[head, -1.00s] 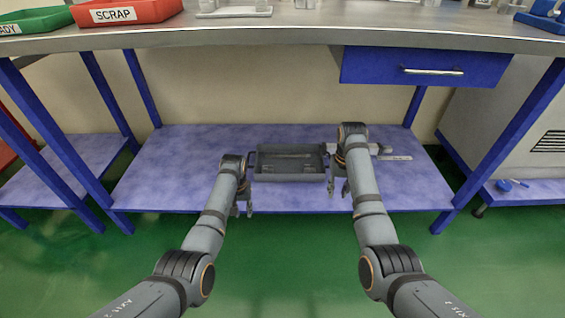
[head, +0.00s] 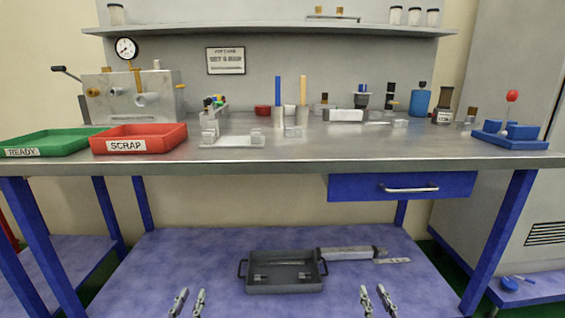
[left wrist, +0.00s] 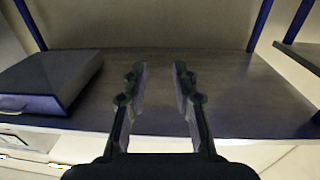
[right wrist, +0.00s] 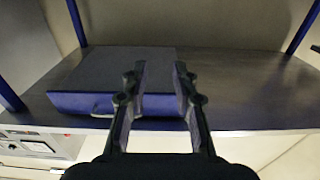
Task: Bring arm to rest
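My left gripper (head: 189,301) shows only as two fingertips at the bottom edge of the head view, left of centre. They are apart with nothing between them, and the left wrist view shows the open fingers (left wrist: 160,85) too. My right gripper (head: 376,300) shows the same way, right of centre. Its fingers are open and empty in the right wrist view (right wrist: 160,85). Both grippers are clear of the grey tray (head: 284,287), which sits on the lower shelf between and beyond them. The rest of both arms is out of view.
The bench top (head: 330,156) is above, with a blue drawer (head: 355,188) under it, also in the right wrist view (right wrist: 120,103). Red SCRAP (head: 140,145) and green READY (head: 70,152) trays stand at left.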

